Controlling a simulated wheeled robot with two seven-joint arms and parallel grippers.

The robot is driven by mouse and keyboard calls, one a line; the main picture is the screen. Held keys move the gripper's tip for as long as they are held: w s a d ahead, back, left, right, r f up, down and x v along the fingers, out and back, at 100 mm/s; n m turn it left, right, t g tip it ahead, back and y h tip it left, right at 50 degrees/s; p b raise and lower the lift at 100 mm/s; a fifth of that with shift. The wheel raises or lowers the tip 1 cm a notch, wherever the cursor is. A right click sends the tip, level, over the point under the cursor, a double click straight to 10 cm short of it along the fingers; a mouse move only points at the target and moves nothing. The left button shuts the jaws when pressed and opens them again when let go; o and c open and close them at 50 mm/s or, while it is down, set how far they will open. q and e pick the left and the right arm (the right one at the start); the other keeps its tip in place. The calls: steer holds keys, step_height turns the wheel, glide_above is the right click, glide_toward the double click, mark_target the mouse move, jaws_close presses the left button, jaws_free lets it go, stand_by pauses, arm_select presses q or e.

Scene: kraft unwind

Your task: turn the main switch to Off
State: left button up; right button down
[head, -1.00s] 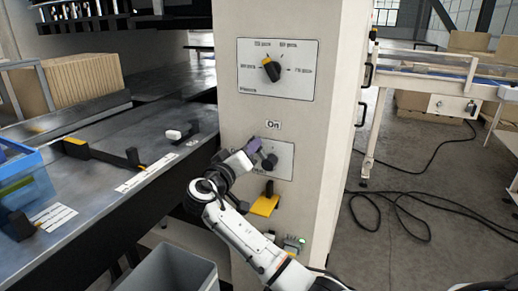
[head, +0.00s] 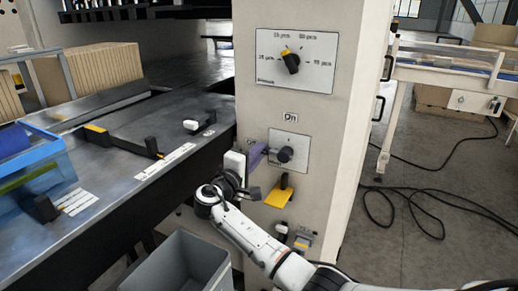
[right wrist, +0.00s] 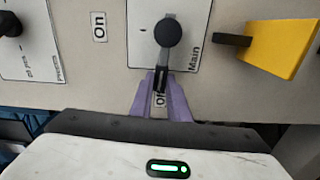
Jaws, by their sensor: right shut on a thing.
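The main switch is a dark round knob (head: 285,155) with a short lever, on a pale plate (head: 300,143) on the column's front. In the right wrist view the knob (right wrist: 168,32) shows close, with "Main" printed beside it. The lever (right wrist: 161,78) points from the knob towards the "Off" label (right wrist: 159,99), which is partly covered. My right gripper (right wrist: 161,88) has its purple fingers shut on the lever. In the head view the right gripper (head: 258,154) is left of the knob. My left gripper is not in view.
A yellow piece (head: 279,196) sticks out below the switch. A grey bin (head: 178,264) stands below, and the machine table (head: 110,165) is at left. Cables lie on the floor at right.

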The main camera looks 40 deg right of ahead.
steer(key=shift+f+n, duration=0.3)
steer(key=shift+n, duration=0.2)
steer(key=c, duration=1.7)
jaws_free()
steer(key=b+v, duration=0.1)
steer(key=v, duration=0.9)
steer(key=shift+s+a, duration=0.15)
steer(key=shift+f, duration=0.1)
